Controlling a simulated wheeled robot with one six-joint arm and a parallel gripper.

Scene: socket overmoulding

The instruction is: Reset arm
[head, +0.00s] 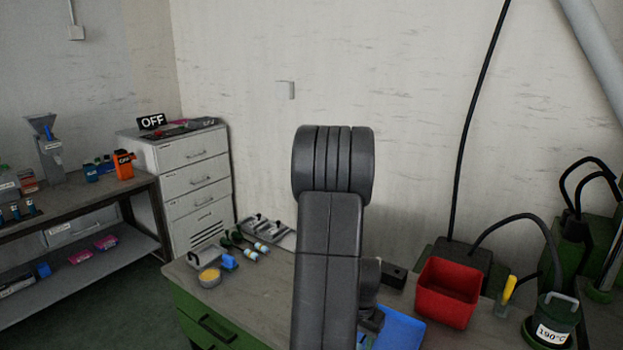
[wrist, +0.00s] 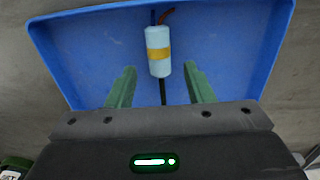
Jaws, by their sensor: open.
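In the wrist view my gripper (wrist: 160,88) is open, its two green fingers apart. A light-blue cylindrical part with a yellow band (wrist: 158,52) lies in a blue tray (wrist: 85,45), beyond and between the fingertips. Wires, one dark and one reddish, leave its far end and a black lead runs from its near end. The fingers do not appear to touch the part. In the head view my dark arm stands over the bench and hides my gripper; part of the blue tray (head: 402,332) shows to its right.
A red bin (head: 449,293) stands on the bench (head: 270,300) right of my arm, with a black box (head: 393,275) beside it. A pot marked 190°C (head: 553,325) is at the right. Small parts and metal trays (head: 268,232) lie left. A drawer cabinet (head: 190,185) stands behind.

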